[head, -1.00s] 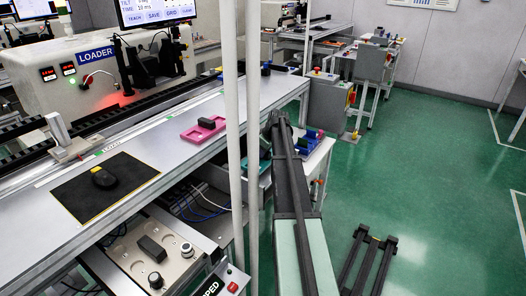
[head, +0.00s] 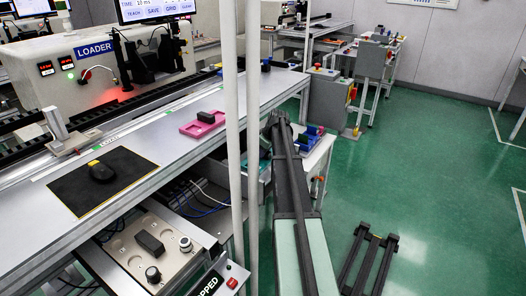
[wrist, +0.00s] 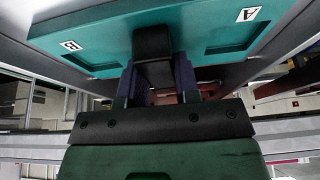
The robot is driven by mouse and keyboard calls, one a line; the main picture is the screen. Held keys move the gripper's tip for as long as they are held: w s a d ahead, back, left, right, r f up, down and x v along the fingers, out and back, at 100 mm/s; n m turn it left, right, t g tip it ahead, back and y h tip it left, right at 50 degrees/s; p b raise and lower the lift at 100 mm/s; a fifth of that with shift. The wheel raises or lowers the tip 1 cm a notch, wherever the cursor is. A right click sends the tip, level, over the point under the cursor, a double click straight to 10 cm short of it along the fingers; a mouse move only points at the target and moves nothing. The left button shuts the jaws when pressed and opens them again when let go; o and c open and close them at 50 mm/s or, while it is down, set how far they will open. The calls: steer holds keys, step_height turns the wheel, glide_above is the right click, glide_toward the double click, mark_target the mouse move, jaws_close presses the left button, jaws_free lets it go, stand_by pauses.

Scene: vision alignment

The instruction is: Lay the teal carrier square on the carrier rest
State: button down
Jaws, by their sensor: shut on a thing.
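The teal carrier (wrist: 88,40) spans the top of the wrist view, with white labels A and B and a dark block at its middle. My gripper (wrist: 154,78) is shut on it at that middle part. The carrier looks slightly tilted in this view. In the head view, a teal piece (head: 264,172) shows partly behind a white pole; I cannot tell if it is the carrier. My gripper is not clear there. I cannot make out the carrier rest with certainty.
A long bench (head: 150,150) runs along the left.

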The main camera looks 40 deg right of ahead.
steer(key=c, duration=0.8)
jaws_free()
steer(key=p+v, duration=1)
steer(key=shift+s+r, duration=0.15)
steer(key=shift+r, duration=0.2)
steer(key=shift+f, duration=0.1)
steer(key=b+x, duration=1)
steer(key=x, duration=0.1)
steer(key=shift+s+d, duration=0.1)
steer(key=shift+r+p, duration=0.4)
steer(key=shift+r, duration=0.15)
